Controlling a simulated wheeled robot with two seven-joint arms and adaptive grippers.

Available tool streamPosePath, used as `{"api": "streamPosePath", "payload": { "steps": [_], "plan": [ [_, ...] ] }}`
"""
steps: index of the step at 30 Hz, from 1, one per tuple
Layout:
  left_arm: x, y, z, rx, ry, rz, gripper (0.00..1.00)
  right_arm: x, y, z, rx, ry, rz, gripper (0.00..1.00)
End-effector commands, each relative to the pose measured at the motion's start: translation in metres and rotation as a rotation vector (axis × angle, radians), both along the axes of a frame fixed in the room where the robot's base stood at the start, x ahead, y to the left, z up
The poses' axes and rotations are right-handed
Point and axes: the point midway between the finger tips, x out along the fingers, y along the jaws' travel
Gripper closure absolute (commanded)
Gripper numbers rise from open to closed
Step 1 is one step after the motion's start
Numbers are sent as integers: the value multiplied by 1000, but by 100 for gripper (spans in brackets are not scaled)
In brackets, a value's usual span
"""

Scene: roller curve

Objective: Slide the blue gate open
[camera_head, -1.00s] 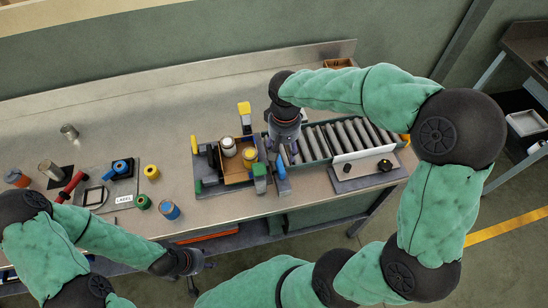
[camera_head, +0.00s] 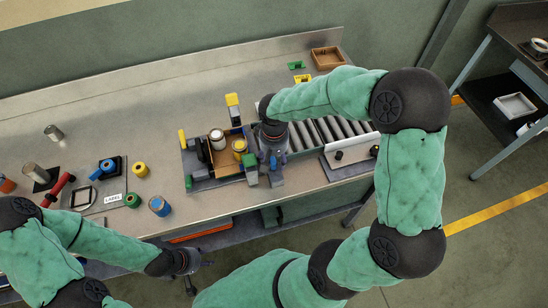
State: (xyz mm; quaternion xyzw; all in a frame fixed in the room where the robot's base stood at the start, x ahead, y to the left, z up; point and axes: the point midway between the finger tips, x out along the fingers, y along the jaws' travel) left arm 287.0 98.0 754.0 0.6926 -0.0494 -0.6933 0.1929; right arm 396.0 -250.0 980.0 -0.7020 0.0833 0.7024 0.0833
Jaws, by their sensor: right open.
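The blue gate (camera_head: 273,164) stands at the near left end of the roller conveyor (camera_head: 335,130), beside the tray with the jars. My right gripper (camera_head: 272,158) points down over the gate and hides much of it. The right gripper is open; whether its fingers touch the gate cannot be told. My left gripper (camera_head: 198,275) is in front of the bench's near edge, away from the gate, with its fingers apart and empty.
A wooden tray (camera_head: 232,166) with a white-lidded jar (camera_head: 217,139) and a yellow-lidded jar (camera_head: 239,148) sits left of the gate. A green block (camera_head: 250,169) and a yellow-topped post (camera_head: 233,106) stand close by. The left bench holds several small parts.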

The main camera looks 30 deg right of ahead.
Motion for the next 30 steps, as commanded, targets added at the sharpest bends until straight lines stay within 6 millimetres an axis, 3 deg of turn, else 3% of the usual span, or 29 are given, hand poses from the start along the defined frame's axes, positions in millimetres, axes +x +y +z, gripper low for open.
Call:
{"api": "streamPosePath", "payload": {
  "steps": [4,10,16,24,30],
  "plan": [
    [0,0,0,0,0,0,60,0,0,0,0,0,0,46],
    [0,0,0,0,0,0,60,0,0,0,0,0,0,100],
    [0,0,0,0,0,0,60,-3,1,1,0,-1,0,100],
    [0,0,-1,0,0,0,60,-35,8,1,0,-2,1,100],
    [0,0,-1,0,0,0,60,-43,10,1,-1,0,1,100]
  ]
}}
